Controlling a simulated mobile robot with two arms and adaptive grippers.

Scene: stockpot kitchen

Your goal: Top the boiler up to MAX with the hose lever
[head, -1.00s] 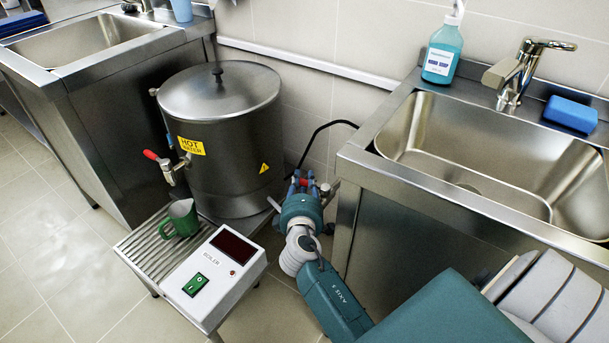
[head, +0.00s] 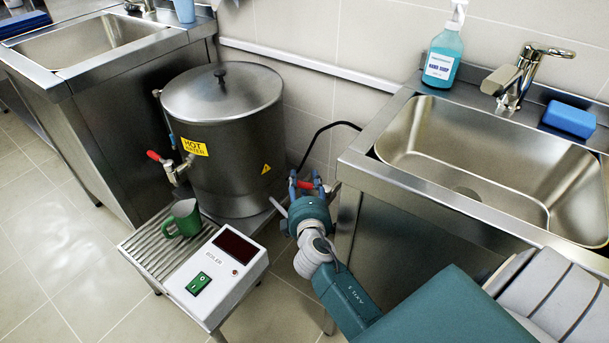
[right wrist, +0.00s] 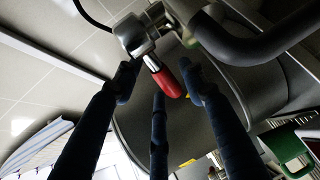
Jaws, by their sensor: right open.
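The boiler (head: 225,150) is a lidded steel pot with a yellow HOT WATER label. A thin bluish gauge tube (head: 171,128) shows on its left side; its level and any MAX mark are too small to read. The red hose lever (right wrist: 168,82) sits on a metal valve (right wrist: 138,38) in the right wrist view. My right gripper (head: 305,182) is open beside the boiler's right side. Its dark fingers (right wrist: 160,85) stand around the red lever, apart from it as far as I can tell. In the head view the lever is mostly hidden by the gripper. My left gripper is not in view.
A black hose (head: 325,128) runs from the wall behind my gripper. The right sink cabinet (head: 400,235) stands close on the right. A red-handled tap (head: 170,165), a green mug (head: 184,218) on the slatted tray and a white control box (head: 222,268) are at the boiler's front.

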